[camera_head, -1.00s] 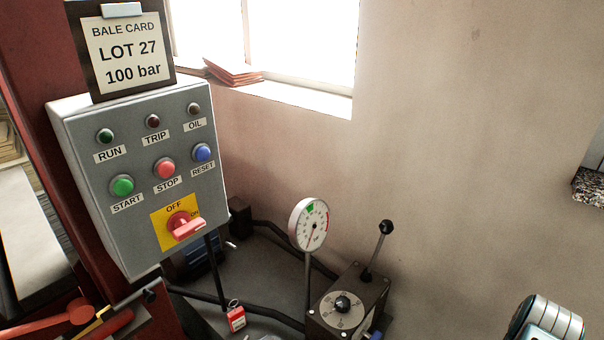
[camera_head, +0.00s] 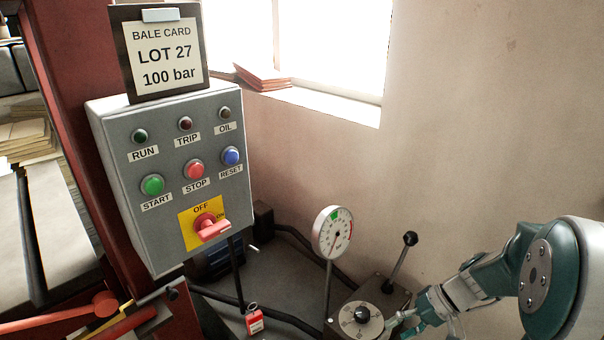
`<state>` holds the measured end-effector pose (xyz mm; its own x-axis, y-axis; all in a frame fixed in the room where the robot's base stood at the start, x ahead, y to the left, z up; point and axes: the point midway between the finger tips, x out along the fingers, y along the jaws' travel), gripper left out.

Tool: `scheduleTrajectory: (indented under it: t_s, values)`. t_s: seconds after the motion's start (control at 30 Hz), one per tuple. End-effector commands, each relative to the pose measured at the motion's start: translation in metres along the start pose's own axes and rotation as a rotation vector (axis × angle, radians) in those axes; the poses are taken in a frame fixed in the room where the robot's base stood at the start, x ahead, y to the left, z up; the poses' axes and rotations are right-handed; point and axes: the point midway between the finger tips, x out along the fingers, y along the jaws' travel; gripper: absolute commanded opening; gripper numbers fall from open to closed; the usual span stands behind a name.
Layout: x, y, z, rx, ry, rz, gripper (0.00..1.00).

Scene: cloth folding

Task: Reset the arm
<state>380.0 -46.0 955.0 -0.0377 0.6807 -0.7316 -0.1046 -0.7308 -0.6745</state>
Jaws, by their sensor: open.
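My arm, teal and silver, enters at the lower right of the head view. My gripper (camera_head: 404,324) is open beside the round dial (camera_head: 362,314) on a dark box, low in the picture; I cannot tell whether it touches the dial. The gripper appears empty. A black-knobbed lever (camera_head: 403,254) stands up from the same box, behind the gripper. The base of the box is cut off by the lower edge.
A grey control box (camera_head: 180,180) with buttons and a red OFF/ON switch (camera_head: 211,228) is at left, under a bale card (camera_head: 160,55). A round gauge (camera_head: 332,232) stands mid-picture. A red padlock (camera_head: 254,320) hangs low. The wall at right is plain.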

Motion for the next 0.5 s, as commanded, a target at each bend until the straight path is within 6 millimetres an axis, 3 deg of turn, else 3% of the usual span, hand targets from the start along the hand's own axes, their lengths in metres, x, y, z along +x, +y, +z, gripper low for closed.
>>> scheduleTrajectory:
  t_s: [0.2, 0.5]
  values:
    - [-0.016, -0.043, 0.032, -0.055, 0.024, 0.212, 0.6]
    - [-0.037, -0.083, 0.078, -0.129, 0.148, 0.465, 0.6]
